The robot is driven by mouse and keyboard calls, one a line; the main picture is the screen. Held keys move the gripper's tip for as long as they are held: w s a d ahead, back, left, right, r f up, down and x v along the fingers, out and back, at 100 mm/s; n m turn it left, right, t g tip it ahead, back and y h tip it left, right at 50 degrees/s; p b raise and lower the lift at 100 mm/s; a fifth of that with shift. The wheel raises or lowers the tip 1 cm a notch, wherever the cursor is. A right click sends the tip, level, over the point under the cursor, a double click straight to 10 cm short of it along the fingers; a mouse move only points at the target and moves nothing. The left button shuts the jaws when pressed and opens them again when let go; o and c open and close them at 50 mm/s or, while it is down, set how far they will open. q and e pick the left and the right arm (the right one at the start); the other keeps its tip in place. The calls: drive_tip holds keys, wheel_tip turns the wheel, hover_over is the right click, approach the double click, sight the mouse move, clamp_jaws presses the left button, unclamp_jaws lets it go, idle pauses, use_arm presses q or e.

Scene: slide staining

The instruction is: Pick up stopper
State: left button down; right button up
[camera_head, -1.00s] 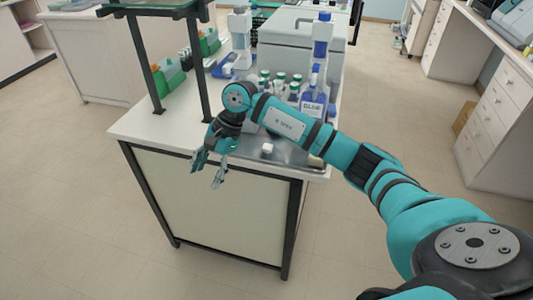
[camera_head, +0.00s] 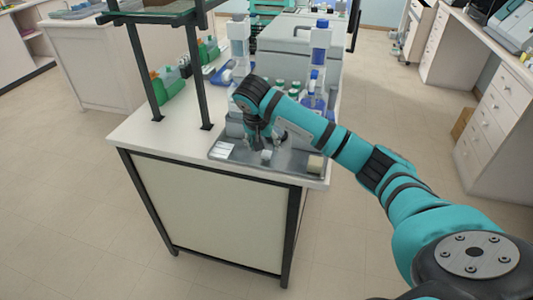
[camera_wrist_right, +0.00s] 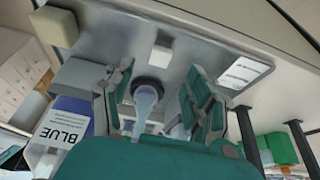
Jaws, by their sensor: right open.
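My right gripper (camera_head: 264,144) is over the metal tray (camera_head: 229,164) at the near end of the bench. In the right wrist view its two teal fingers (camera_wrist_right: 157,86) are spread apart. Between them shows a pale, translucent bluish piece (camera_wrist_right: 146,98) with a round top and narrower lower part, which looks like the stopper, against a dark round shape. I see a gap on both sides of it, so the fingers do not grip it. In the head view my gripper and wrist hide it. My left gripper is not in view.
A small white block (camera_wrist_right: 160,55) and a beige block (camera_head: 316,163) are on the tray, with white slides (camera_wrist_right: 241,72) at one end. A bottle labelled BLUE (camera_wrist_right: 62,132) stands close to the fingers. A shelf post (camera_head: 198,85) rises left of the tray.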

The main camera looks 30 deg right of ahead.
sight(266, 153)
drive_tip(key=shift+p+x, duration=0.8)
drive_tip(key=shift+x, duration=2.15)
drive_tip(key=c, duration=0.8)
